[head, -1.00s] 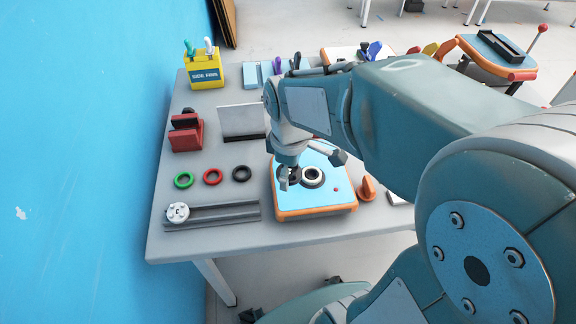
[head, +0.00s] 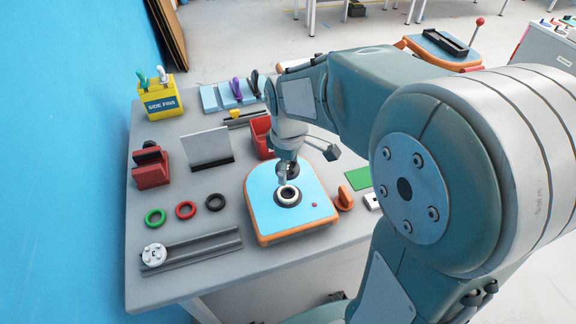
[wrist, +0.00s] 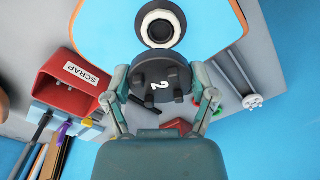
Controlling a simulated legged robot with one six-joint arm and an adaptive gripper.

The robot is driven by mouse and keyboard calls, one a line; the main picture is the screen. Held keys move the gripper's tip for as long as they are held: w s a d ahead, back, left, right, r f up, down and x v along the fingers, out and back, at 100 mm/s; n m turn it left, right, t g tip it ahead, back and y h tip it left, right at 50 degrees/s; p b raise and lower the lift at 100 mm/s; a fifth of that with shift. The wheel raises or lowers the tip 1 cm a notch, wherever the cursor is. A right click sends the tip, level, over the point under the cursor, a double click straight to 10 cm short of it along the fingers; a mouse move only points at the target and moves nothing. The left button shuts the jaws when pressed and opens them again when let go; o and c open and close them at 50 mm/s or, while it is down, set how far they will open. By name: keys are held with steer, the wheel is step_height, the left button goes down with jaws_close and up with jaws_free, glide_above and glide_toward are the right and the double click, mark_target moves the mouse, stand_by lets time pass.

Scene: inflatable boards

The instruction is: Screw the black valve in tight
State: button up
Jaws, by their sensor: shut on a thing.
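A black round valve marked "2" (wrist: 153,84) is between the fingers of my gripper (wrist: 162,98) in the wrist view, and my gripper is shut on it. The blue, orange-edged board (head: 262,208) lies on the table. Its ringed round opening (head: 288,195), white inside a black collar, is near the board's middle; it also shows in the wrist view (wrist: 160,26). In the head view my gripper (head: 284,178) points down just behind the opening, with the valve partly hidden by it. The valve is beside the opening, not centred on it. Its height above the board is unclear.
A red scrap bin (head: 261,138) stands behind the board. Green, red and black rings (head: 186,210) and a grey rail with a white wheel (head: 197,247) are to the left. An orange piece (head: 344,197) is just right of the board. The front table edge is clear.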

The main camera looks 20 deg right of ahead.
mark_target(288, 168)
steer(key=shift+f, duration=2.65)
steer(key=shift+f, duration=0.95)
steer(key=o, duration=1)
step_height(288, 168, up, 12)
steer(key=shift+f, duration=0.1)
steer(key=s+r+m+t, duration=0.1)
steer(key=s+m+t, duration=0.1)
steer(key=s+m, duration=0.1)
steer(key=s+r+m+t, duration=0.1)
steer(key=s+r+m, duration=0.1)
steer(key=s, duration=0.4)
steer(key=s+r+m+t, duration=0.2)
steer(key=s+m, duration=0.2)
steer(key=s, duration=0.1)
steer(key=shift+a+m+t, duration=0.1)
steer(key=shift+m+t, duration=0.2)
steer(key=shift+m, duration=0.1)
